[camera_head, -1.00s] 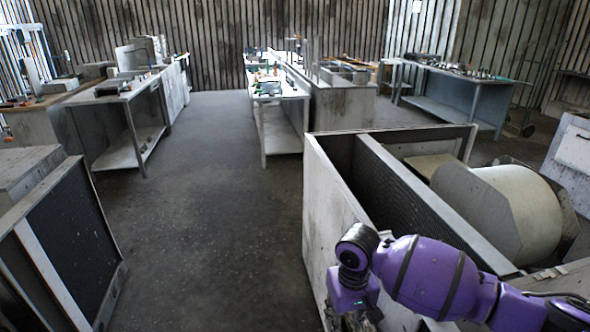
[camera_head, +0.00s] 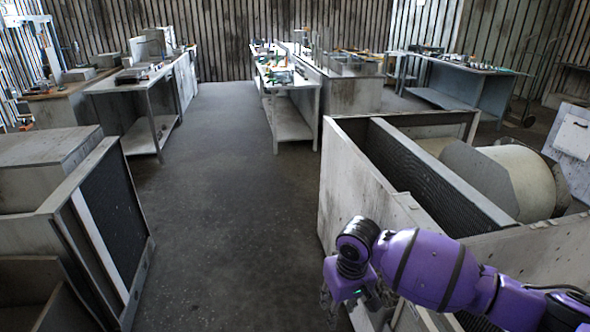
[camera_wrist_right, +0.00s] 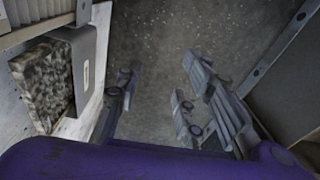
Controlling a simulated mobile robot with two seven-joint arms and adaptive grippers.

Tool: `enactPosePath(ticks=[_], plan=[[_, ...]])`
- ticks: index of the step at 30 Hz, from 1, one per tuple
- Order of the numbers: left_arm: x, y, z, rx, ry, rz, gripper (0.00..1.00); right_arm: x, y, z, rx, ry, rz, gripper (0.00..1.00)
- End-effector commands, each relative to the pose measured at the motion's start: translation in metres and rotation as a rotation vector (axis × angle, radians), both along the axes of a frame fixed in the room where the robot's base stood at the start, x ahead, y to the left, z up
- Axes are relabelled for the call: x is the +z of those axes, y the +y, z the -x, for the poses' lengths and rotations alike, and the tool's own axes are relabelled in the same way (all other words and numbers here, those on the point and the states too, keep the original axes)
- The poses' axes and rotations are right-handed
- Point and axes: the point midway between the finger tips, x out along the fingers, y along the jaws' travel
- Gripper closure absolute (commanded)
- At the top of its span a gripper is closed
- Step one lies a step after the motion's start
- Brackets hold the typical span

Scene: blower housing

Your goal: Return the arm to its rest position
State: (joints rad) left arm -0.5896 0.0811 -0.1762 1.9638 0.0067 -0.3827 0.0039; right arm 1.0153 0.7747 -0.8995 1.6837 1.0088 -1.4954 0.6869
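My right arm (camera_head: 430,268) is purple and comes in from the lower right in the head view, bent in front of the blower housing (camera_head: 345,185). My right gripper (camera_head: 335,302) hangs at the near left side of that housing, partly hidden by the wrist. In the right wrist view its fingers (camera_wrist_right: 157,88) are spread apart, with only grey floor between them and nothing held. My left arm and left gripper are in neither view.
A second housing with a dark grille (camera_head: 112,215) stands at the left. Clear floor (camera_head: 225,200) runs between the housings. Workbenches (camera_head: 290,85) stand further back. In the right wrist view, a pale panel with a speckled block (camera_wrist_right: 42,85) is at the left and a grey panel (camera_wrist_right: 290,90) at the right.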

Motion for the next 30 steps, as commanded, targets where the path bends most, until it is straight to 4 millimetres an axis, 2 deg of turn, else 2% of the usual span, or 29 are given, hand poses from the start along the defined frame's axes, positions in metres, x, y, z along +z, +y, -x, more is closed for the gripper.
enactPosePath(ticks=[1,3,7,9,12,17,20,23,26,30], plan=[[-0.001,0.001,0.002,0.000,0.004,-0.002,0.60,0.008,0.009,-0.018,0.047,-0.078,-0.030,0.64],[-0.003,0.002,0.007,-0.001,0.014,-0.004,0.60,0.020,0.025,-0.037,0.105,-0.169,-0.069,0.64],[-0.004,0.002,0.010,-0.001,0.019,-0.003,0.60,0.031,0.063,-0.058,0.222,-0.353,-0.173,0.64],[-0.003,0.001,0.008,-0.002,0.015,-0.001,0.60,0.031,0.081,-0.061,0.269,-0.442,-0.229,0.64],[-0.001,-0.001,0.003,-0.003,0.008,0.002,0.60,0.029,0.097,-0.059,0.308,-0.547,-0.290,0.64],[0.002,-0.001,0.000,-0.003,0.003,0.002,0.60,0.019,0.109,-0.043,0.324,-0.702,-0.369,0.64],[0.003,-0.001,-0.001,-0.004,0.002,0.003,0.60,0.008,0.104,-0.026,0.297,-0.803,-0.397,0.64],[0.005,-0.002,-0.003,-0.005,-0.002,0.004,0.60,-0.007,0.085,-0.003,0.247,-0.887,-0.390,0.64],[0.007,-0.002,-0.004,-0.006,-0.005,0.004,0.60,-0.026,0.058,0.027,0.180,-0.943,-0.355,0.64],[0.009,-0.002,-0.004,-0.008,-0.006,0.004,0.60,-0.060,0.009,0.082,0.069,-0.961,-0.271,0.64]])
